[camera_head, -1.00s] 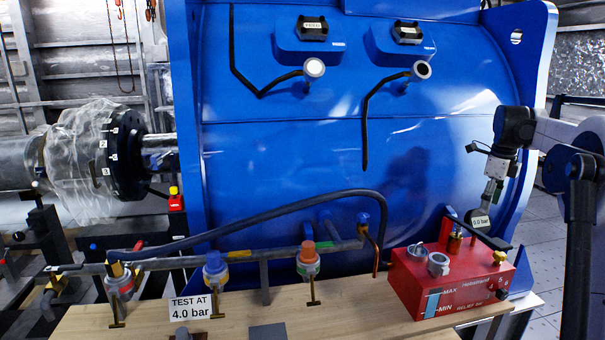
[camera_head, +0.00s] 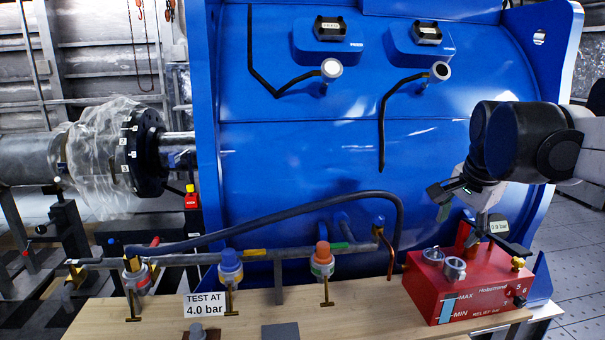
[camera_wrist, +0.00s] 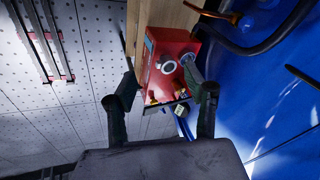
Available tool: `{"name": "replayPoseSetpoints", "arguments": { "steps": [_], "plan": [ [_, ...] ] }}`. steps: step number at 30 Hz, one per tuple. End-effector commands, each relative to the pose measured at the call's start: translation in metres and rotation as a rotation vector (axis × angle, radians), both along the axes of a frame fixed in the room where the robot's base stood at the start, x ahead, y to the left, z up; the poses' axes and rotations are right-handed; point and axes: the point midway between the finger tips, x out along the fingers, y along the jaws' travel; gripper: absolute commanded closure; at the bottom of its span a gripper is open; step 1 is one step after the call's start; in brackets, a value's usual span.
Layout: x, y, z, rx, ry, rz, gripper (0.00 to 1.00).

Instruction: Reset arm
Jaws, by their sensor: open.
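My arm reaches in from the right in the head view. My gripper (camera_head: 460,200) is just above and behind the red pump box (camera_head: 465,285), in front of the blue motor housing (camera_head: 310,150). In the wrist view my gripper (camera_wrist: 160,95) has its two dark fingers spread wide. The red pump box (camera_wrist: 172,55) shows beyond and between them, with nothing seen held. The gauge tag (camera_head: 498,227) on the box reads 0.0 bar. In the head view one fingertip overlaps the box's gauge area; I cannot tell whether they touch.
A wooden bench (camera_head: 250,325) carries a pipe manifold with a blue valve (camera_head: 230,262), an orange valve (camera_head: 322,255) and a sign (camera_head: 205,305) reading TEST AT 4.0 bar. A dark hose (camera_head: 300,203) arches over it. Perforated floor (camera_head: 580,240) lies open at right.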

Motion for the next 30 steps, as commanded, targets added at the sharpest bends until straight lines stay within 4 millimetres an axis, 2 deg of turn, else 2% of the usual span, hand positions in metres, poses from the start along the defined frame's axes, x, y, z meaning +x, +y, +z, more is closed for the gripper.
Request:
{"name": "replayPoseSetpoints", "arguments": {
  "steps": [1,6,11,18,24,30],
  "plan": [
    [-0.015,0.012,-0.004,-0.023,-0.01,0.065,0.52],
    [-0.059,0.043,-0.022,-0.115,-0.045,0.292,0.52],
    [-0.1,0.069,-0.044,-0.206,-0.079,0.5,0.52],
    [-0.157,0.098,-0.086,-0.352,-0.132,0.792,0.52],
    [-0.183,0.11,-0.112,-0.436,-0.159,0.942,0.52],
    [-0.189,0.113,-0.118,-0.461,-0.167,0.984,0.52]
  ]
}}
